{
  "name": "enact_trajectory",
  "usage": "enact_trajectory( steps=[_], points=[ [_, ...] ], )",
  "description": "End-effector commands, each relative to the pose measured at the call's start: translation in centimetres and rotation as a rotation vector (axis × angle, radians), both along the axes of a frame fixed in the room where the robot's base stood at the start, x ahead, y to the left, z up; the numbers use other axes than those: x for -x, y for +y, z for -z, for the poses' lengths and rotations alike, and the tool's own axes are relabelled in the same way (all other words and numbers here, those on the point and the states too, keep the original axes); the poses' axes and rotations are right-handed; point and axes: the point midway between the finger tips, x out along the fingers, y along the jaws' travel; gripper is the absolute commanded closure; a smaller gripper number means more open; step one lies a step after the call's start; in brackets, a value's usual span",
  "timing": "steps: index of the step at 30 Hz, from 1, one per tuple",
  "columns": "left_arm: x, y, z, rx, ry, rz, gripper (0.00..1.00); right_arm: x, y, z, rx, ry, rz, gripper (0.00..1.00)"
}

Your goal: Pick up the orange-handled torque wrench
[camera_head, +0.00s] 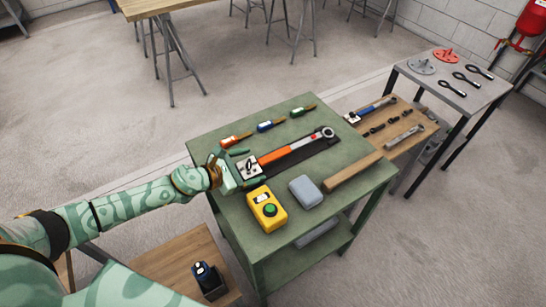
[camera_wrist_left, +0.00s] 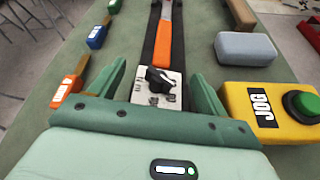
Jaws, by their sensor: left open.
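The torque wrench (camera_head: 300,147) lies on a dark strip (camera_head: 318,150) on the green table (camera_head: 345,196). Its orange handle (camera_head: 273,156) points toward my left gripper, and its silver head lies at the far right end. In the left wrist view the orange handle (camera_wrist_left: 164,47) runs straight ahead of the gripper. My left gripper (camera_head: 243,168) is at the table's left edge, and it also shows in the left wrist view (camera_wrist_left: 160,85). Its fingers are open, spread either side of a small plate with a black knob (camera_wrist_left: 160,82) near the handle's end. My right gripper is not in view.
A yellow box with a green button (camera_head: 267,208) and a grey-blue case (camera_head: 306,191) lie nearby. Red, blue and green handled tools (camera_head: 270,125) lie along the back. A wooden block (camera_head: 352,171) is at the right. Further right stands a wooden-topped table (camera_head: 405,147) with tools.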

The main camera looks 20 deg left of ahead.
Motion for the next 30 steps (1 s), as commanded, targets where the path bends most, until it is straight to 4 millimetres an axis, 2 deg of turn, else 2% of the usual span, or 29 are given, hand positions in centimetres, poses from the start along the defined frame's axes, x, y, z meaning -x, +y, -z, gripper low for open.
enact_trajectory(
  steps=[3,6,13,14,21,22,23,30],
  points=[
    [-1.6,-1.2,0.8,0.003,-0.001,-0.001,0.24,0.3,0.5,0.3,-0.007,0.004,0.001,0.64],
    [-2.4,-1.7,1.2,0.002,0.000,0.000,0.24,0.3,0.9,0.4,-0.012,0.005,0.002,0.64],
    [-2.5,-1.8,1.2,0.001,0.001,0.000,0.24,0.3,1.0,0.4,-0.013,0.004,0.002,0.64],
    [-2.5,-1.7,1.2,0.001,0.001,0.000,0.26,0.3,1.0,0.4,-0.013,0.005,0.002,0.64],
    [-2.5,-1.7,1.2,0.001,0.001,0.000,0.91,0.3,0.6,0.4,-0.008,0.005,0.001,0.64],
    [-2.6,-1.8,1.0,0.002,-0.002,0.000,0.91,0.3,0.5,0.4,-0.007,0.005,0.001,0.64],
    [-2.6,-1.8,1.0,0.002,-0.002,0.000,0.97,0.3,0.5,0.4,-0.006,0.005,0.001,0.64],
    [-2.6,-1.7,0.7,0.002,-0.003,-0.001,0.97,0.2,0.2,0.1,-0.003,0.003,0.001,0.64]
  ],
)
